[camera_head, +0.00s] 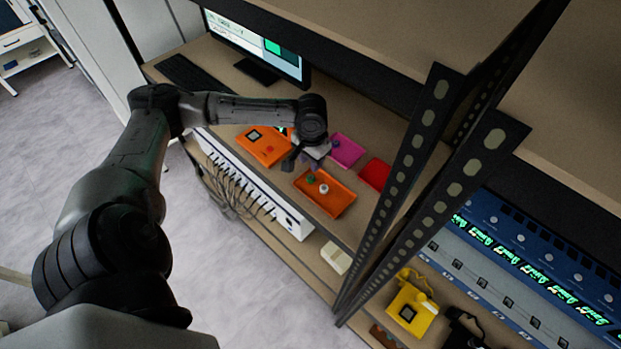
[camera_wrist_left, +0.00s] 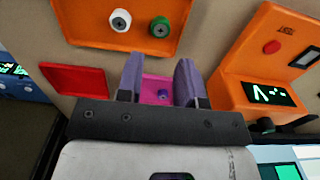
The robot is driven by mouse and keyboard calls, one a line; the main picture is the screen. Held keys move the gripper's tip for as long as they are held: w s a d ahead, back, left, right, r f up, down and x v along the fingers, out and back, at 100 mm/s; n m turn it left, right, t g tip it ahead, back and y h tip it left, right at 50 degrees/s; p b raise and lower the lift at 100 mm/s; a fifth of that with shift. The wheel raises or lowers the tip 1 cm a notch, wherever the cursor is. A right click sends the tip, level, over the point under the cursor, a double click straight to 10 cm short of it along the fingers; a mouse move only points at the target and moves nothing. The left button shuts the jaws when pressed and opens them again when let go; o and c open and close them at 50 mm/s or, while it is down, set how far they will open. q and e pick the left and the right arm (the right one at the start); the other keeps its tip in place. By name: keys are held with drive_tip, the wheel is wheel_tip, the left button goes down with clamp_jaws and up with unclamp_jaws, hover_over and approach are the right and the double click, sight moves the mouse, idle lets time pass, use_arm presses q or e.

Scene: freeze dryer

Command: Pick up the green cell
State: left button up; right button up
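The green cell (camera_head: 310,180) stands in the orange tray (camera_head: 338,207) on the bench, beside a white cell (camera_head: 323,188). In the left wrist view the green cell (camera_wrist_left: 159,27) is near the top, to the right of the white cell (camera_wrist_left: 120,22), in the orange tray (camera_wrist_left: 90,40). My left gripper (camera_head: 298,163) is above the bench, just behind and apart from the tray in the head view. In the left wrist view its two fingers (camera_wrist_left: 160,82) are open with nothing held between them. My right gripper is not in view.
A magenta tray (camera_head: 347,148) with a purple cell (camera_wrist_left: 163,94) and a red tray (camera_head: 375,174) lie nearby. An orange device (camera_head: 262,148) with a small screen stands left of my gripper. A perforated metal post (camera_head: 425,150) rises at the right. A monitor (camera_head: 262,45) stands behind.

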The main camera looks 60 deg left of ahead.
sight(311, 177)
use_arm(q)
drive_tip(key=shift+f, duration=3.9)
drive_tip(key=c, duration=0.6)
